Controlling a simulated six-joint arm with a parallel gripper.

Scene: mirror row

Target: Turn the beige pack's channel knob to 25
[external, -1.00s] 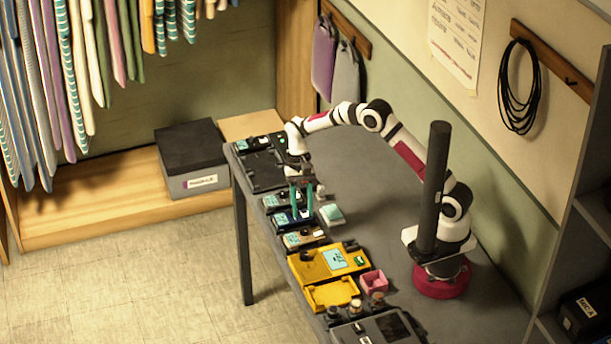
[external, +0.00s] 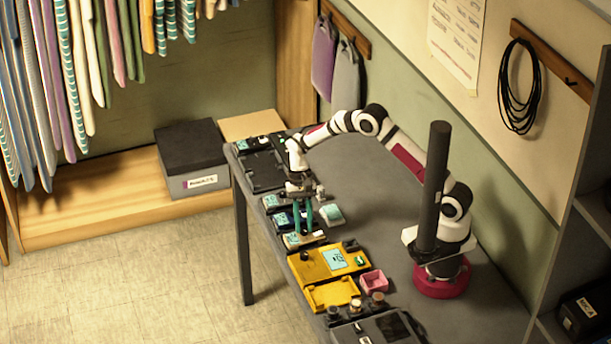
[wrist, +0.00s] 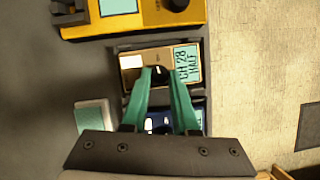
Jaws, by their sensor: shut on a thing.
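The beige pack (wrist: 131,75) lies in the middle of the wrist view, and its teal display (wrist: 187,64) reads "CH 28 HALF". Its dark channel knob (wrist: 158,71) sits between my green fingertips. My gripper (wrist: 160,76) is shut on the knob, and the fingers hide part of it. In the external view, my gripper (external: 303,231) points down onto the beige pack (external: 291,241), which the fingers partly cover.
A dark blue pack (wrist: 160,122) lies beside the beige pack, under my fingers. A yellow unit (wrist: 190,15) lies on the other side, close by. A pale teal-topped box (external: 332,214) stands near on the table. The table (external: 372,230) towards my base is bare.

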